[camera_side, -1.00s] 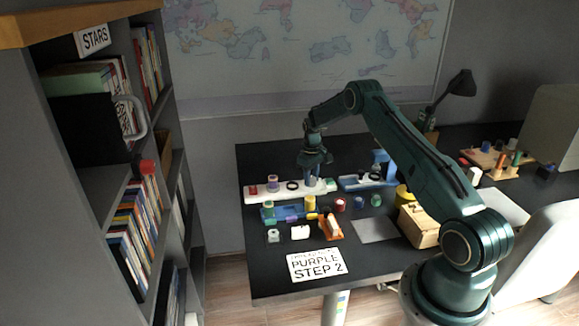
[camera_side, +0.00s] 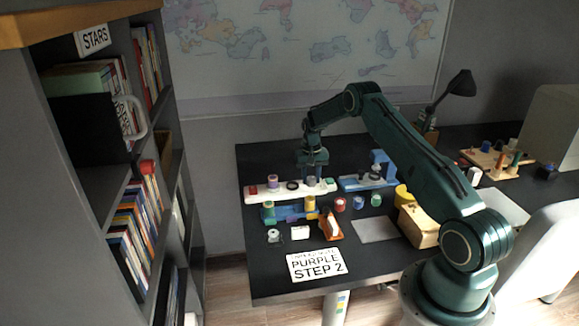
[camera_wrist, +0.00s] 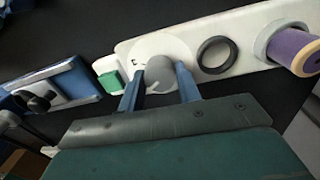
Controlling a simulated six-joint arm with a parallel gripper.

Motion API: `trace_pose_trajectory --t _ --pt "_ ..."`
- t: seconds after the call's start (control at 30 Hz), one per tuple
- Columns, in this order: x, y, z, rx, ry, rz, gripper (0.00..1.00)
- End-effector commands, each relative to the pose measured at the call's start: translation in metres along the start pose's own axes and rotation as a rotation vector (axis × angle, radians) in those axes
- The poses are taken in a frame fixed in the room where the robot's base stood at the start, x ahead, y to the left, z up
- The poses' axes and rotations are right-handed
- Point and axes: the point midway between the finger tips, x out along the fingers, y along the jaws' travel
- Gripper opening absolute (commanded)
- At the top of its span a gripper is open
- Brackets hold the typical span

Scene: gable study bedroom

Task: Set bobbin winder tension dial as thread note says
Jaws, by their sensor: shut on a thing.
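A long white winder base (camera_side: 260,196) lies at the back of the dark desk. In the wrist view, the white base (camera_wrist: 235,38) carries a grey round dial (camera_wrist: 158,74) with a pale pointer line, set on a white disc with small dark marks. My gripper (camera_wrist: 159,70) has its two blue fingers shut on the dial's sides; the gripper (camera_side: 314,180) hides the dial in the side view. A purple spool (camera_wrist: 292,50), a black ring (camera_wrist: 214,54) and a green block (camera_wrist: 110,82) are also on the base. The note card (camera_side: 317,265) reads "PURPLE STEP 2"; its small top line is unclear.
A blue device (camera_side: 368,182) stands just right of the white base. A blue rack (camera_side: 285,212) with spools is in front, with an orange dispenser (camera_side: 330,226) nearer. A wooden box (camera_side: 418,226) stands to the right.

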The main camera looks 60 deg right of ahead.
Motion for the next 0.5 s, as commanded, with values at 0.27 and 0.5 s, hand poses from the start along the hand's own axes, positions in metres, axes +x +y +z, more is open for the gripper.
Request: trace_pose_trajectory --t 0.27,0.5 --pt "-0.0012 0.0 -0.0003 0.011 0.0 0.0 0.11" --pt "-0.0012 0.0 -0.0004 0.01 0.0 0.0 0.49"
